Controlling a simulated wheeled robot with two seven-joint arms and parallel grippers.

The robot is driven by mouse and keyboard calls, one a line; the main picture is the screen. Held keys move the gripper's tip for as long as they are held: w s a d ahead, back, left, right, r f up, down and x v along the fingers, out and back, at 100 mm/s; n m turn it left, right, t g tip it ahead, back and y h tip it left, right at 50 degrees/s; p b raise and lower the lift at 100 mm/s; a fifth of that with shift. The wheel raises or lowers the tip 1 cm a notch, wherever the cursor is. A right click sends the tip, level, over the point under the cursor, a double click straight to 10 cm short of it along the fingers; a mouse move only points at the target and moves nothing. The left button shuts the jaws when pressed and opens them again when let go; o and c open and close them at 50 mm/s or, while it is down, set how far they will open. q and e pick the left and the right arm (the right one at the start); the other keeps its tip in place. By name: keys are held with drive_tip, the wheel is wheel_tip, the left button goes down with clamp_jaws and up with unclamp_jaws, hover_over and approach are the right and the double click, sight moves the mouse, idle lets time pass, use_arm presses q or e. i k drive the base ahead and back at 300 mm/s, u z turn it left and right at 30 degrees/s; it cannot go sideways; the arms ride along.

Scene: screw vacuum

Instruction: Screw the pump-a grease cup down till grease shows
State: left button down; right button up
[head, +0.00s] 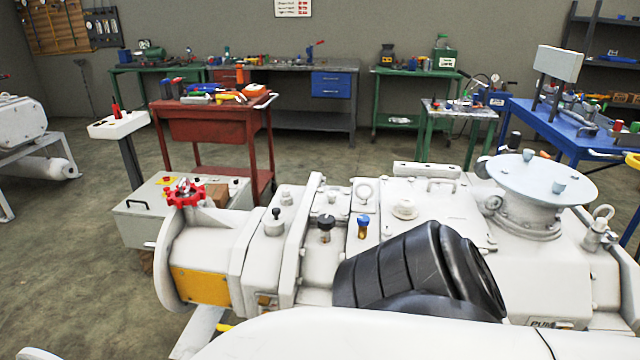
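A large white pump (400,218) fills the lower middle and right of the head view. Several small fittings stand upright on its top. One has a black cap on a brass stem (326,228) and looks like a grease cup. Beside it is a blue-capped brass fitting (363,227). Farther left is a grey fitting with a small black knob (275,223). I cannot tell for sure which of these is the pump-a grease cup, and no grease can be made out. Neither of my grippers shows in this view.
A black ribbed elbow (415,270) stands in front of the fittings and hides part of the pump. A red handwheel (185,193) is at the pump's left end. A red tool cart (208,130) and a blue bench (555,125) stand behind. Open floor lies at left.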

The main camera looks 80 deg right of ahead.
sight(326, 222)
drive_tip(key=k, duration=0.65)
drive_tip(key=z, duration=0.7)
